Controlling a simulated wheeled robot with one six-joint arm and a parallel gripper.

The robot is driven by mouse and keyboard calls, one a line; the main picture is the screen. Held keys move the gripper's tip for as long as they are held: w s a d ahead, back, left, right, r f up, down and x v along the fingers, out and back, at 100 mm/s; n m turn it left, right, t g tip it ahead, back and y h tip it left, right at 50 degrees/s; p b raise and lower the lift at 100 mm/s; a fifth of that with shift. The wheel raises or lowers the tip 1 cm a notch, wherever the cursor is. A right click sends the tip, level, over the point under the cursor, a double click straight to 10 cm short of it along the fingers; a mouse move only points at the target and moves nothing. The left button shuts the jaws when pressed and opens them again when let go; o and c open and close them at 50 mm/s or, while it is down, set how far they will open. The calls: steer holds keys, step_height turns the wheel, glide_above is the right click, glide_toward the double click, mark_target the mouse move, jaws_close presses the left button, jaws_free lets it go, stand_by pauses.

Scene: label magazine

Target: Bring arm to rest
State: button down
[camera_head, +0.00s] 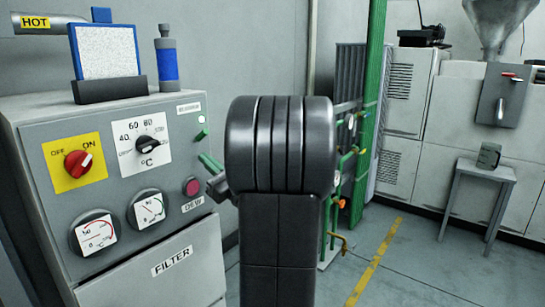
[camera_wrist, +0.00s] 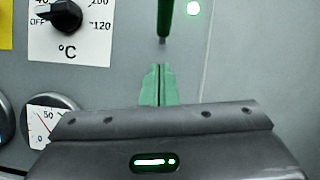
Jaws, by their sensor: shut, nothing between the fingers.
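My gripper (camera_wrist: 158,84) shows in the wrist view with its two green fingers together and nothing between them. In the head view the green fingers (camera_head: 208,161) point at the right part of the grey control panel (camera_head: 112,200). My dark arm fills the middle of that view and hides part of what is behind it.
The panel carries a red switch (camera_head: 78,163), a black temperature knob (camera_head: 148,144), two gauges and a red button (camera_head: 192,186). Green pipework (camera_head: 362,130) stands behind my arm. Open floor lies right, before a small stool (camera_head: 480,172).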

steer(key=b, duration=0.2)
steer(key=f+t+y+b, duration=0.1)
steer(key=shift+w+a+f+t+b, duration=0.1)
steer(key=shift+w+f+t+b, duration=0.1)
steer(key=shift+t+b, duration=0.15)
steer(key=shift+r+y, duration=0.1)
steer(key=shift+y, duration=0.2)
steer(key=shift+r, duration=0.15)
